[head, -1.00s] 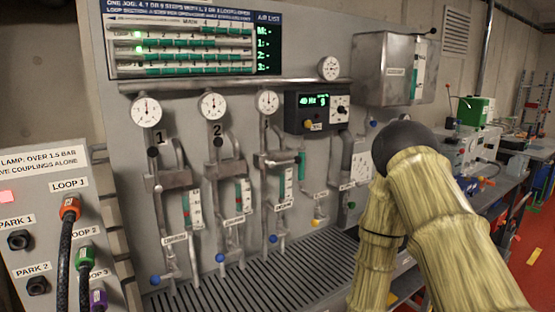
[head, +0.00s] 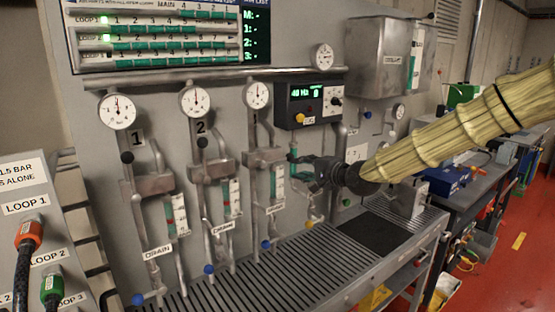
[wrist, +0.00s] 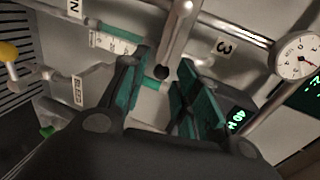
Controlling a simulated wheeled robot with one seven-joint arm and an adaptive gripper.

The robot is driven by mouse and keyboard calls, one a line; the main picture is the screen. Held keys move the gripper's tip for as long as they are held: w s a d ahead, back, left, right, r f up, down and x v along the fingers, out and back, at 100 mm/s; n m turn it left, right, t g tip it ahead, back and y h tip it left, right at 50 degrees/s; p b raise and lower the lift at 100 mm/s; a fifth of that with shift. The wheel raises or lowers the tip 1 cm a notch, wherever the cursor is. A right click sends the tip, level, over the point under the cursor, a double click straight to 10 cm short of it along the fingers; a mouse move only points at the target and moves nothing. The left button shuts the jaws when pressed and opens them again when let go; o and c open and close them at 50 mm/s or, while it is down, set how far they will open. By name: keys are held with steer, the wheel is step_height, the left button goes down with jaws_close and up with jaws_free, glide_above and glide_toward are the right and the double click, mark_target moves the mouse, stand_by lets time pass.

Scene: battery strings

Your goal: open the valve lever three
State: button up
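Valve lever three is a bare metal bar with a black ball end (wrist: 161,73), in the upper middle of the wrist view, near the "3" label. My gripper (wrist: 160,98) is open, with one green-padded finger on each side of the ball end. I cannot tell whether either pad touches it. In the head view my gripper (head: 302,166) is at the right side of the third column's metal valve block (head: 263,158), below the third gauge (head: 257,95). The lever's end is not clear there, where my gripper covers it.
Columns 1 and 2 have similar levers with black knobs (head: 127,157) to the left. A pump display box (head: 311,102) is just above my gripper. A slatted bench (head: 265,268) runs below, with a steel cabinet (head: 380,57) at upper right. Pipes and small taps crowd the panel.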

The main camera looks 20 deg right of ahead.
mark_target(281, 160)
steer(key=shift+a+r+p+x, duration=0.15)
steer(key=shift+p+x, duration=0.55)
steer(key=shift+x, duration=1.15)
steer(key=shift+r+p+x, duration=0.3)
steer(key=shift+p+x, duration=0.4)
steer(key=shift+x, duration=1.2)
steer(key=shift+a+r+p+x, duration=0.15)
steer(key=shift+p+x, duration=0.55)
steer(key=shift+x, duration=1.15)
steer(key=shift+c, duration=0.3)
jaws_close()
